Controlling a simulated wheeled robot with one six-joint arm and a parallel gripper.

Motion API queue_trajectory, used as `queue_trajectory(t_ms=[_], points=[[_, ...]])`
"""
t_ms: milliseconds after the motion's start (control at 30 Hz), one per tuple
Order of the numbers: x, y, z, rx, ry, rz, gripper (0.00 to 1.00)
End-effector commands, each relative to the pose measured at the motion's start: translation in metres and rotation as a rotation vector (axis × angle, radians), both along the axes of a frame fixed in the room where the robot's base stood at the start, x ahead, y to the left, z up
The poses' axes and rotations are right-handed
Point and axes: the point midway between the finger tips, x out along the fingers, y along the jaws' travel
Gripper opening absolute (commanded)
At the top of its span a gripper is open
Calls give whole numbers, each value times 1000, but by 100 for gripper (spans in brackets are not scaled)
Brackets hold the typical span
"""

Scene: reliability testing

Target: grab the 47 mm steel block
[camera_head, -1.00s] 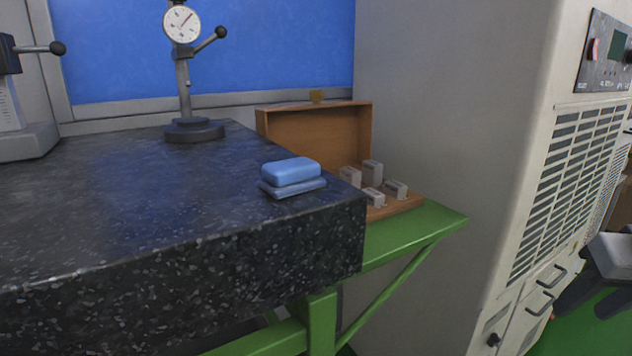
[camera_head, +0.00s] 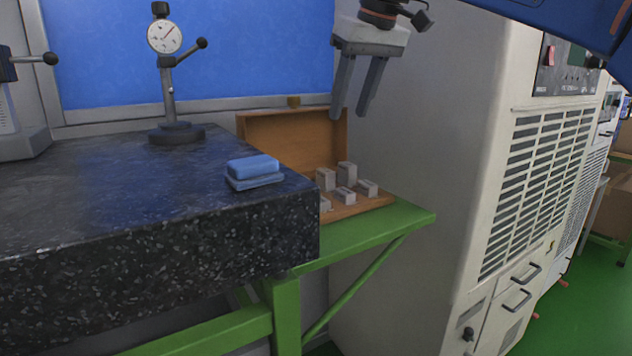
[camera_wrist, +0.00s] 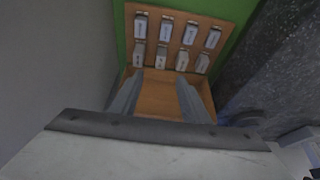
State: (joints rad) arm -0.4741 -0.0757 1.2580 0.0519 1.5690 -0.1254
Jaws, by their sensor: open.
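Several grey steel blocks stand in an open wooden case (camera_head: 352,209) at the right end of the bench; one block (camera_head: 347,172) is at the back. The wrist view shows the blocks in two rows, with one block (camera_wrist: 141,27) at the far left corner. Their marks are too small to read, so I cannot tell which is the 47 mm one. My gripper (camera_head: 350,115) is open and empty, above and behind the case, its fingers pointing down. In the wrist view my gripper (camera_wrist: 157,95) shows over the case's lid side. The granite slab hides part of the case.
A dark granite slab (camera_head: 120,215) fills the left, with a blue-topped block (camera_head: 253,170) near its right edge and a dial gauge stand (camera_head: 170,90) behind. A tall pale cabinet (camera_head: 440,170) stands close on the right. The green frame (camera_head: 400,222) carries the case.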

Motion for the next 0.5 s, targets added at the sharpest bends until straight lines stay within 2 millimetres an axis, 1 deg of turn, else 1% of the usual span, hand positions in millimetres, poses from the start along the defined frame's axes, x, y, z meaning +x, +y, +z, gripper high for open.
queue_trajectory(t_ms=[67, 167, 500], points=[[2, 3, -3, 0, 1, 4, 42], [5, 5, -16, -2, 4, 4, 42], [24, 18, -72, -2, 3, 2, 42]])
